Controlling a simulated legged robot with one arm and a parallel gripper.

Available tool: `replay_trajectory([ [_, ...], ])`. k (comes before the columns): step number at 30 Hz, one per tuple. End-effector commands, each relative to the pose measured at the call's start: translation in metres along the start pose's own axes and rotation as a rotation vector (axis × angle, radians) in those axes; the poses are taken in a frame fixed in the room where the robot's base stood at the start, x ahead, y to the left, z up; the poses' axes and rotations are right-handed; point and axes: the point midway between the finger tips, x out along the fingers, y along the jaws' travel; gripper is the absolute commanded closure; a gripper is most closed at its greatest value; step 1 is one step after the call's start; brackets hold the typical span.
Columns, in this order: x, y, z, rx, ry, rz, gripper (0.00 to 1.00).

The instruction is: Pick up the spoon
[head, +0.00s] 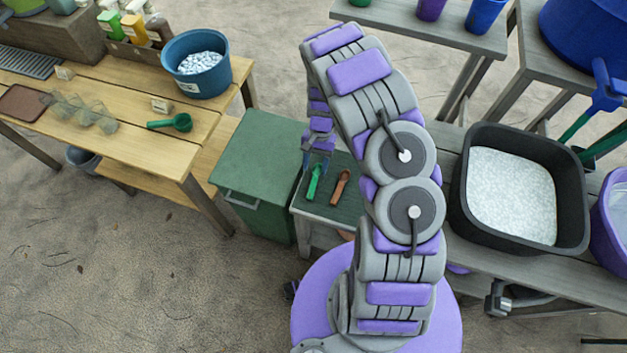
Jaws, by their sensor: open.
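A green spoon (313,184) lies on a small grey table with a dark green top (328,217). A brown spoon (340,188) lies to its right on the same top. My gripper (316,162) points down just above the upper end of the green spoon. It is open and small in the view, and I cannot tell whether it touches the spoon. A larger green scoop (172,123) lies on the wooden table (155,155) at the left.
A green bin (257,165) stands directly left of the small table. A black tub of white granules (513,195) sits on a grey bench at the right, beside a purple bucket (612,215). A blue bucket (197,66) stands on the wooden table. The ground at lower left is clear.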

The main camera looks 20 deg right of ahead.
Motion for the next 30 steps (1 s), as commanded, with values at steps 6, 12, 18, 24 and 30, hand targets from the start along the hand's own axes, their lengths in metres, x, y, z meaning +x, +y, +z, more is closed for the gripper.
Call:
replay_trajectory([
  [6,0.034,0.001,-0.001,0.002,-0.003,0.004,0.48],
  [12,0.047,-0.001,0.001,0.002,0.001,0.005,0.48],
  [18,0.046,0.0,0.0,0.001,0.0,0.003,0.56],
  [24,0.046,0.001,-0.001,0.001,-0.001,0.003,0.75],
  [30,0.046,0.001,-0.001,0.001,0.0,0.003,0.94],
])
